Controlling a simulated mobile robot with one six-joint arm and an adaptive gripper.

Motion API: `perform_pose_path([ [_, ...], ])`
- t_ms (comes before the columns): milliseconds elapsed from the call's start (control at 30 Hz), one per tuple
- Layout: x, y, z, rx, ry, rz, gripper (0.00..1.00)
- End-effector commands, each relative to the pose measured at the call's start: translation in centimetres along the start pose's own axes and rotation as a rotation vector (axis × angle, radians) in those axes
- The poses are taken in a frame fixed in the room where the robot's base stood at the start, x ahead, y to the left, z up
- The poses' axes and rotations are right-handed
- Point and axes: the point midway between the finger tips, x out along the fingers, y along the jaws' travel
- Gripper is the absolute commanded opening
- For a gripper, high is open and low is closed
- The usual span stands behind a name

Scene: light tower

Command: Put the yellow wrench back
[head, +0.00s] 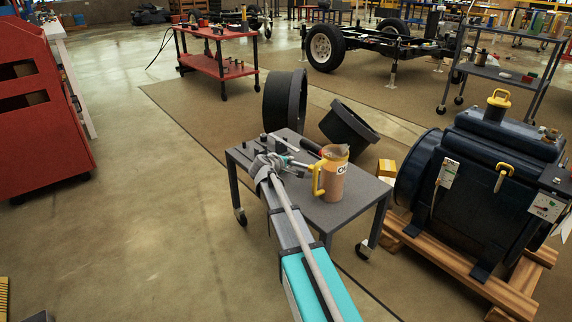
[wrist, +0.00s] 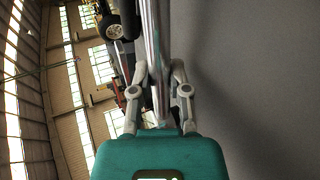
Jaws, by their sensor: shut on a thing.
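My gripper (head: 272,161) is over the left part of a small grey wheeled table (head: 346,215). In the wrist view its two fingers (wrist: 157,72) are closed around a long silver metal bar (wrist: 154,32), which runs away from the palm. No yellow shows on the bar, and its far end is out of view. I cannot tell whether it is the wrench. I cannot clearly make out a yellow wrench in either view. An oil jug (head: 335,175) with a yellow handle stands on the table, right of my gripper.
A large dark blue machine (head: 482,195) on a wooden pallet stands at right. A red tool cart (head: 216,65) is farther back.

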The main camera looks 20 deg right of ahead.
Motion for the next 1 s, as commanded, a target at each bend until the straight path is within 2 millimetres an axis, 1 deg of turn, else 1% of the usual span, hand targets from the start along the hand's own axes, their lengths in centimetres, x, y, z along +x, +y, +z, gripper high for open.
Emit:
perform_pose_path([
  [67, 0.1, -0.2, 0.0, -0.001, 0.0, 0.001, 0.0],
  [100, 0.1, -0.2, 0.0, 0.0, 0.0, 0.0, 0.28],
  [167, 0.1, -0.2, 0.0, 0.0, 0.0, 0.0, 0.39],
  [200, 0.1, -0.2, 0.0, 0.0, 0.0, 0.0, 0.46],
  [267, 0.1, -0.2, 0.0, 0.0, 0.0, 0.0, 0.57],
  [600, 0.0, -0.1, 0.0, 0.0, 0.0, 0.0, 0.57],
  [767, -0.1, 0.2, 0.0, 0.0, 0.001, 0.0, 0.57],
  [867, -1.1, 0.1, 0.0, -0.001, 0.002, 0.0, 0.57],
  [1000, -2.8, 0.2, 0.1, -0.001, 0.002, -0.001, 0.57],
])
